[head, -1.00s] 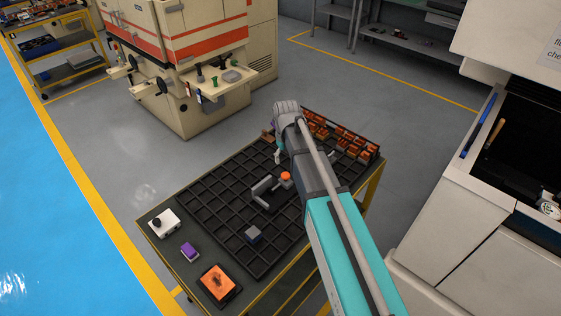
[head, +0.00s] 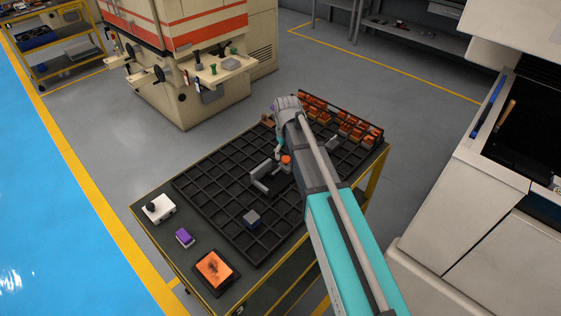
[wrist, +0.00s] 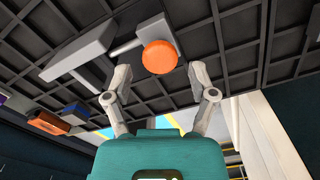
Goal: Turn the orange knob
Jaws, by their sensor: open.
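The orange knob (head: 286,160) tops a small grey fixture on the black gridded tray (head: 222,170). In the wrist view the round orange knob (wrist: 159,57) shows from above, just beyond and between my fingertips. My gripper (wrist: 166,84) is open, with one finger on each side and a gap to the knob. In the head view my arm covers most of the gripper (head: 279,155), which is beside the knob. A grey L-shaped holder (head: 266,178) stands left of the knob, and it also shows in the wrist view (wrist: 80,50).
A dark grey block (head: 251,217) sits on the tray's front part. Orange electrodes (head: 352,128) fill the back right.

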